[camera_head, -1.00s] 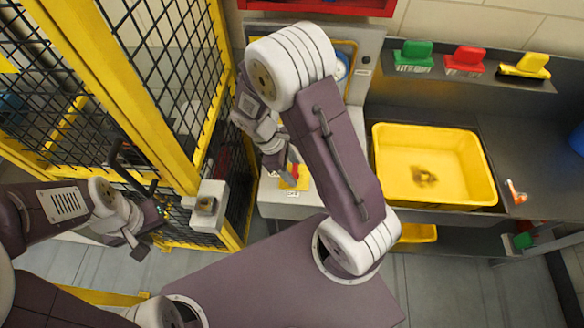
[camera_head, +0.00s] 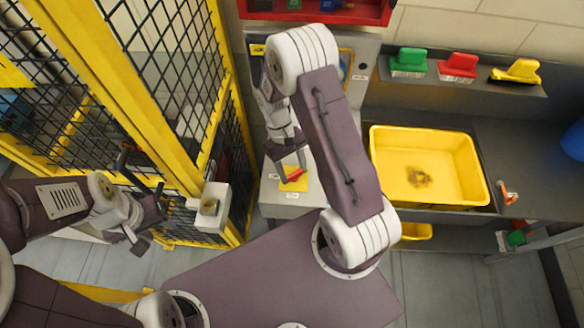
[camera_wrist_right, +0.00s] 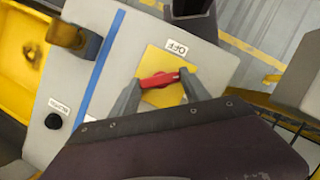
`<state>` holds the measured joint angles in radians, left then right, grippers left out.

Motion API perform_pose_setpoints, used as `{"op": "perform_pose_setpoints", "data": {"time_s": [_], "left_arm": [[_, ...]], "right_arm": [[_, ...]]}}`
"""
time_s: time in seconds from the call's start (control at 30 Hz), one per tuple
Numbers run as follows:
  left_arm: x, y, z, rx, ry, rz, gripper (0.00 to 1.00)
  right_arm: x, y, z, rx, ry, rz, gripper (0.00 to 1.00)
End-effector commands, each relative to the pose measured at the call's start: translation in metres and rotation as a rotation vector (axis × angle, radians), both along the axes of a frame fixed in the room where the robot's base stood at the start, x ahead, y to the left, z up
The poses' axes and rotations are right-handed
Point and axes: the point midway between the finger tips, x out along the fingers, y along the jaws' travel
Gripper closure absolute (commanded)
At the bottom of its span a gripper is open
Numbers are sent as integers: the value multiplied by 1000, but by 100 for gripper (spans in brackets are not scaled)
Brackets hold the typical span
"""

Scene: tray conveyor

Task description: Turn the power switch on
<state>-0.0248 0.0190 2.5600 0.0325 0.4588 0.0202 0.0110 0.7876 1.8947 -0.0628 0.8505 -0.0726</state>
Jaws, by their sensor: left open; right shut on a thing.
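The power switch is a red handle (camera_wrist_right: 158,79) on a yellow plate (camera_wrist_right: 160,96), set in a pale grey panel. An "OFF" label (camera_wrist_right: 176,46) is beside the plate. The handle lies across the plate in the right wrist view. My right gripper (camera_wrist_right: 160,88) has one finger at each end of the handle and is shut on it. In the head view, my right gripper (camera_head: 287,160) is over the red handle (camera_head: 295,175) and yellow plate (camera_head: 293,186), partly covering them. My left gripper (camera_head: 149,218) is open and empty at the left, near the fence.
A yellow fence post (camera_head: 130,90) with black mesh stands left of the panel, with a grey box (camera_head: 211,207) on it. A yellow bin (camera_head: 440,165) sits to the right. In the wrist view, a dark knob (camera_wrist_right: 54,121) and brown-orange part (camera_wrist_right: 70,38) are on the panel.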

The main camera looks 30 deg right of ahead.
Motion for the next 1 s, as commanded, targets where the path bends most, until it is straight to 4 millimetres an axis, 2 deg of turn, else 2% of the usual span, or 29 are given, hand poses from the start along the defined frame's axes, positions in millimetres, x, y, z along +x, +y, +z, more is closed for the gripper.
{"op": "perform_pose_setpoints", "data": {"time_s": [0.5, 1.0], "left_arm": [[0, 0, 13, 0, 0, 0, 58], [0, 0, 16, 0, 0, 0, 58]], "right_arm": [[-2, -3, 1, -1, 3, -452, 86], [-2, -4, 0, -1, 3, -661, 86]]}}
